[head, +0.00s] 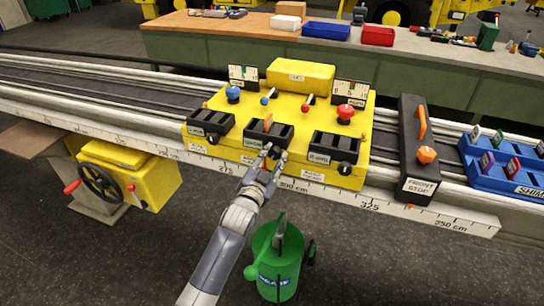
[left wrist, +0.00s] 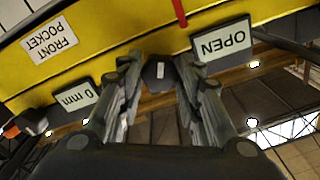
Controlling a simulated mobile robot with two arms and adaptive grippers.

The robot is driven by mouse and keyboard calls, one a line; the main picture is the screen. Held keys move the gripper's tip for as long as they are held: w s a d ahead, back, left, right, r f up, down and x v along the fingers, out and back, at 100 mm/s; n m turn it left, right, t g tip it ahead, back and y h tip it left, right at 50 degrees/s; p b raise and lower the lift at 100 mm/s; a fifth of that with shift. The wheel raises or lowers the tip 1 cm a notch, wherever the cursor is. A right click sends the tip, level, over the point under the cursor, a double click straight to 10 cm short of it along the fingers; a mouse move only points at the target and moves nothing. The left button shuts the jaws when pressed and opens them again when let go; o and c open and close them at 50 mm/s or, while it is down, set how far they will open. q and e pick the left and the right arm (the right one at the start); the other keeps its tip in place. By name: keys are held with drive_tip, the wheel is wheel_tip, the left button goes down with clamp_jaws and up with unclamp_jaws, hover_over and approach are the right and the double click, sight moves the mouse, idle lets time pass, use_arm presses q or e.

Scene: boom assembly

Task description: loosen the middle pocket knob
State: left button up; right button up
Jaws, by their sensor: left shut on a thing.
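The yellow fixture block (head: 200,137) carries three black pockets in a row along its front. The middle pocket (head: 284,136) has a label on its front and an orange piece (head: 268,121) standing in it. My left gripper (head: 272,152) reaches up to the front of this pocket and covers its knob in the head view. In the left wrist view the dark middle pocket knob (left wrist: 159,76) sits between the fingers of my left gripper (left wrist: 158,84), which is shut on it. An OPEN label (left wrist: 222,45) appears upside down beside the knob. My right gripper is not in view.
The left pocket (head: 211,122) and right pocket (head: 334,146) flank the middle one. Red and blue knobs stand behind them. A black front stop (head: 420,150) and a blue shim tray (head: 497,172) are to the right. A green can (head: 277,262) stands below.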

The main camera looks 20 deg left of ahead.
use_arm(q)
drive_tip(key=shift+n, duration=0.6)
drive_tip(key=o, duration=1.1)
drive_tip(key=s, duration=1.2)
drive_tip(key=shift+a, duration=0.2)
drive_tip(key=shift+f, duration=0.1)
